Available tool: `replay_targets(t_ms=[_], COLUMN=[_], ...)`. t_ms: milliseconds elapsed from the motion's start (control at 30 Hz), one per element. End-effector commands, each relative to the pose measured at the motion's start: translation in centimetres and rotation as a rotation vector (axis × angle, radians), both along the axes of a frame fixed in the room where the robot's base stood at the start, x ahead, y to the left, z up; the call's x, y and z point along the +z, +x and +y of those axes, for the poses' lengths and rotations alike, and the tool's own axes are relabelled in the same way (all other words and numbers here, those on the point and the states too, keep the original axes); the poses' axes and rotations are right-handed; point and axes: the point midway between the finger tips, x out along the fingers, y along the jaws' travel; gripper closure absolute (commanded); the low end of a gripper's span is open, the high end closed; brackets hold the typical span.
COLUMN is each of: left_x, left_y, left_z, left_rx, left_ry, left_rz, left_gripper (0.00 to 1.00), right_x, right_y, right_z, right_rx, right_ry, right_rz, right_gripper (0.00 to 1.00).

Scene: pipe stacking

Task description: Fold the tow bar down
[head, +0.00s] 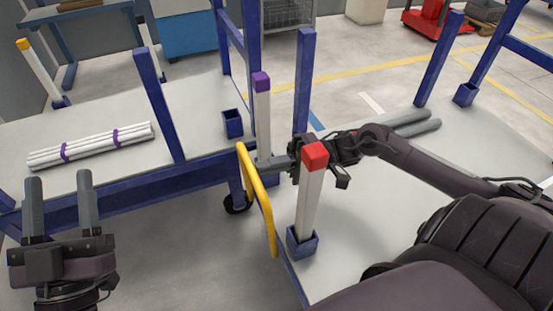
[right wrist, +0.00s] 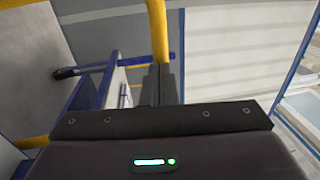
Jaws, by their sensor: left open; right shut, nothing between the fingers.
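The yellow tow bar (head: 268,215) stands raised at the end of the blue-framed cart, between the cart and the left table. My right gripper (head: 264,164) is shut and empty, its fingertips close beside the upper part of the tow bar. In the right wrist view the shut fingers (right wrist: 158,85) point at a yellow bar (right wrist: 158,35); whether they touch it I cannot tell. My left gripper (head: 60,178) is open and empty at the lower left, away from the tow bar.
A red-capped white post (head: 309,205) stands in front of my right wrist, and a purple-capped post (head: 262,110) stands behind the tow bar. White pipes with purple bands (head: 92,145) lie on the left table. Grey pipes (head: 408,120) lie on the right cart.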

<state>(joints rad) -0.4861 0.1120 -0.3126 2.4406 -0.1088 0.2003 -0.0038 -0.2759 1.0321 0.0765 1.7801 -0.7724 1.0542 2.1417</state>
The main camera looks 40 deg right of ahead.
Motion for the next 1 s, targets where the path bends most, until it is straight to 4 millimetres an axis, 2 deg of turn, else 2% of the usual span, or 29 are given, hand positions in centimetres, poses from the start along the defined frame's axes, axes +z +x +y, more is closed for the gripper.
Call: replay_targets(t_ms=[200, 467, 700, 900, 1000], left_x=[-6.1, -13.9, -20.7, -25.6, -27.3], left_y=[1.6, 1.2, -1.3, -4.5, -6.1], left_z=[-1.1, -1.5, -1.3, -0.5, -0.2], left_rx=[-0.008, -0.023, -0.041, -0.06, -0.068], left_ry=[0.117, 0.252, 0.375, 0.475, 0.515], left_rz=[0.29, 0.62, 0.917, 1.152, 1.247], left_gripper=[0.47, 0.47, 0.47, 0.47, 0.47], right_x=[0.3, 0.3, 0.3, 0.3, 0.2], right_y=[0.1, 0.3, 0.5, 0.7, 0.8], right_z=[0.6, 1.4, 2.3, 3.4, 3.9], right_rx=[0.001, 0.001, 0.003, 0.003, 0.004], right_ry=[-0.023, -0.047, -0.061, -0.062, -0.063], right_rz=[0.006, 0.01, 0.013, 0.013, 0.013], right_gripper=[1.0, 1.0, 1.0, 1.0, 1.0])
